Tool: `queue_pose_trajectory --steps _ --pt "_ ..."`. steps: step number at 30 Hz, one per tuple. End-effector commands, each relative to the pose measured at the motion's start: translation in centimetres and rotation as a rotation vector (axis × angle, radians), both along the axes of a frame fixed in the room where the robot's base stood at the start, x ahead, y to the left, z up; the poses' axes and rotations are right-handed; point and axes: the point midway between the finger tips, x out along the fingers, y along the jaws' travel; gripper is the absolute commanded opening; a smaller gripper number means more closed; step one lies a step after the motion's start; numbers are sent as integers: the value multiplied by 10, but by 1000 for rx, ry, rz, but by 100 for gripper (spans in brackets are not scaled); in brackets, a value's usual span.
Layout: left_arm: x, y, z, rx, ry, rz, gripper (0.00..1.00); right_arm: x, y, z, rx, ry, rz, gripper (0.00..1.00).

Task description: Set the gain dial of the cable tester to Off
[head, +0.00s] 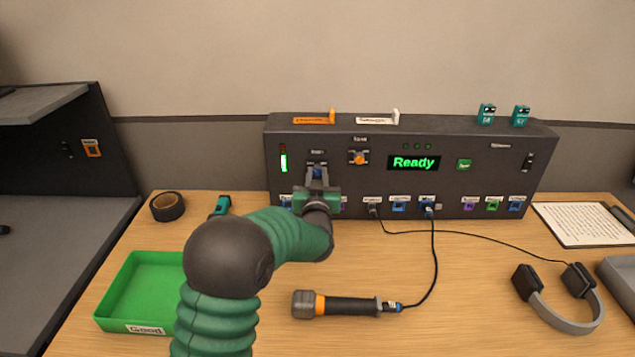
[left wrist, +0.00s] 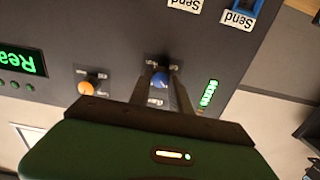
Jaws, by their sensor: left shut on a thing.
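The cable tester (head: 460,150) is a wide dark box at the back of the table, with a green "Ready" display (head: 414,162). My left gripper (head: 317,174) is at the left part of its front panel. In the left wrist view its two fingers (left wrist: 160,82) are shut on a blue dial (left wrist: 160,77), one on each side. Small labels surround this dial, too small to read surely, so I cannot tell its setting. An orange dial (head: 359,158) sits beside it, apart from the gripper; it also shows in the left wrist view (left wrist: 88,87). My right gripper is out of view.
A green level bar (head: 284,162) is left of the blue dial. A row of coloured ports (head: 398,206) runs along the panel's bottom, with plugged cables. A green tray (head: 150,270), tape roll (head: 167,206), microphone (head: 345,306) and headphones (head: 562,318) lie on the table.

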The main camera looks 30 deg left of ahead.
Motion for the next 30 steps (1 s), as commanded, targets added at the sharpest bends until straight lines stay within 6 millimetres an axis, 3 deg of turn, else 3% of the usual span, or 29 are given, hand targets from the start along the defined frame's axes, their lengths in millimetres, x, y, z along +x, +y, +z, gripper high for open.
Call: queue_pose_trajectory --steps 1,30 --pt "-1 -1 -13 -44 -6 -1 0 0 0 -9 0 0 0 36" --pt "0 -2 -15 -830 -488 -1 0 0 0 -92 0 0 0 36"
